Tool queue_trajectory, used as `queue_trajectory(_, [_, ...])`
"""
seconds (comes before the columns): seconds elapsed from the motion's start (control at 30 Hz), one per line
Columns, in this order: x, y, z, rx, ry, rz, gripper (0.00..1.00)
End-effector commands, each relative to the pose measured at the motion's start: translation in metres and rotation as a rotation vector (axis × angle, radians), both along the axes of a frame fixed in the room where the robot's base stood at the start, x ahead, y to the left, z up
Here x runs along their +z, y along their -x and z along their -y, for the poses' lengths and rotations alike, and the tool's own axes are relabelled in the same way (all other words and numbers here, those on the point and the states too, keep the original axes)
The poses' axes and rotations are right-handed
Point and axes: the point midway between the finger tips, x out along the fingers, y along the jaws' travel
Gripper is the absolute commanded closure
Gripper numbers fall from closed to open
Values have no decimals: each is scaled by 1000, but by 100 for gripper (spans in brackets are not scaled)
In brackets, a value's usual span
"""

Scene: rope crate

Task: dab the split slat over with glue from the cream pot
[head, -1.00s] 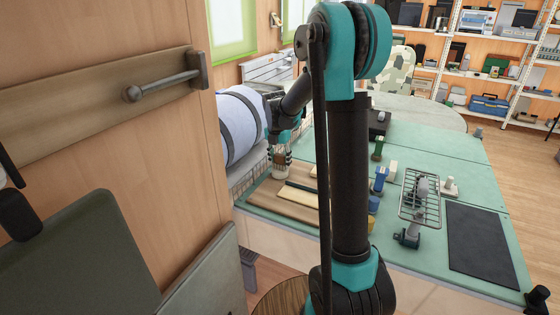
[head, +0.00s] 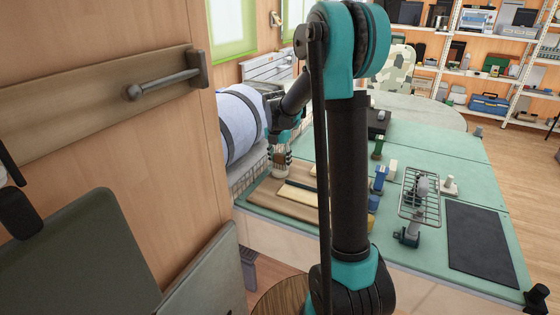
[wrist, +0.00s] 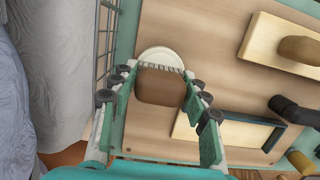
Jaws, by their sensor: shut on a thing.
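In the wrist view my gripper (wrist: 160,97) is shut on a brown brush handle (wrist: 160,87), with a row of bristles at its far end. A round cream pot (wrist: 160,55) shows just beyond the bristles; whether they touch glue is hidden. In the head view my gripper (head: 280,150) is directly above the cream pot (head: 281,172), at the board's back left. A pale slat (wrist: 240,134) lies on the brown board (wrist: 200,40), partly under a dark bracket. It also shows in the head view (head: 297,193). I cannot make out its split.
A pale block with a brown knob (wrist: 285,45) sits at the wrist view's upper right. A wire rack (head: 420,195) and a dark mat (head: 480,240) lie further right on the green bench. A wire basket edge (wrist: 105,45) runs close on the left.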

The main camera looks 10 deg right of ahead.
Motion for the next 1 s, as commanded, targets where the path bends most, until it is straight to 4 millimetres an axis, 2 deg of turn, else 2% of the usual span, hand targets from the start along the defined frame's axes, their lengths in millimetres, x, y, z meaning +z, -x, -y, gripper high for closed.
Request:
queue_trajectory(0.27, [0,1,0,0,0,-2,77])
queue_trajectory(0.8, [47,1,0,0,-1,-1,77])
queue_trajectory(1.0, [59,1,0,0,-1,-1,77])
